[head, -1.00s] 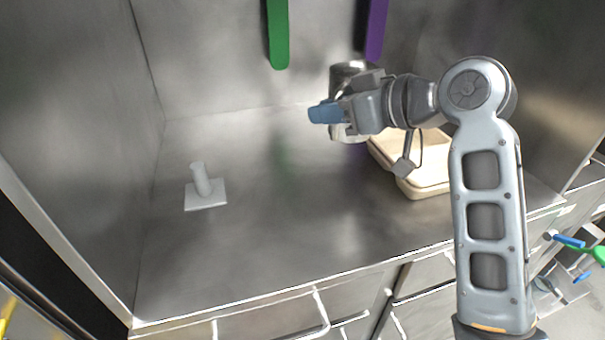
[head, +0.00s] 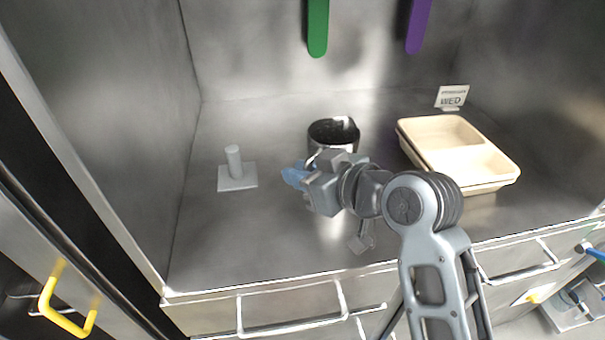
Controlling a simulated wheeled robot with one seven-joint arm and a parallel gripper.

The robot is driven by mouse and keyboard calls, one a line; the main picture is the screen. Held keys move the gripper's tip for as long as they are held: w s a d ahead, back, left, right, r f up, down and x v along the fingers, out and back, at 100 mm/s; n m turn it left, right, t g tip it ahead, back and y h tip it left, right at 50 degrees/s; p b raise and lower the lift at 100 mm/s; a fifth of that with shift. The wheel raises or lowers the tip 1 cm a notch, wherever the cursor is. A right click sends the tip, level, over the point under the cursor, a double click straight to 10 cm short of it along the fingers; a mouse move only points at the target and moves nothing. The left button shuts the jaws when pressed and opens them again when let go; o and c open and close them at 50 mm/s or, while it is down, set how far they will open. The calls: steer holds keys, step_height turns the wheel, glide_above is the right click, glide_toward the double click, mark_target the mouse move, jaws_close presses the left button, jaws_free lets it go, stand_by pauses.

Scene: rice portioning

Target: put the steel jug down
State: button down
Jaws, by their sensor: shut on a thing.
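The steel jug (head: 333,130) is a shiny cylinder with a dark open mouth, in the middle of the head view. It looks upright, and my gripper covers its lower front. My gripper (head: 303,174) is shut on the jug at its near side, with blue fingertips pointing left. Whether the jug's base touches the steel counter (head: 280,240) cannot be told, because the gripper hides it.
A cream two-compartment tray (head: 447,147) stands to the right, with a small "WED" sign (head: 451,97) behind it. A white post on a square base (head: 236,176) stands to the left. Green (head: 318,25) and purple (head: 417,25) strips hang at the back wall.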

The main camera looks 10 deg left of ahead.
steer(key=shift+f, duration=0.35)
steer(key=shift+f, duration=0.2)
steer(key=c, duration=1.1)
jaws_free()
steer(key=shift+o, duration=0.2)
steer(key=shift+r, duration=0.25)
steer(key=shift+s+d, duration=0.25)
steer(key=shift+d, duration=0.1)
steer(key=v, duration=1.1)
steer(key=shift+b, duration=0.35)
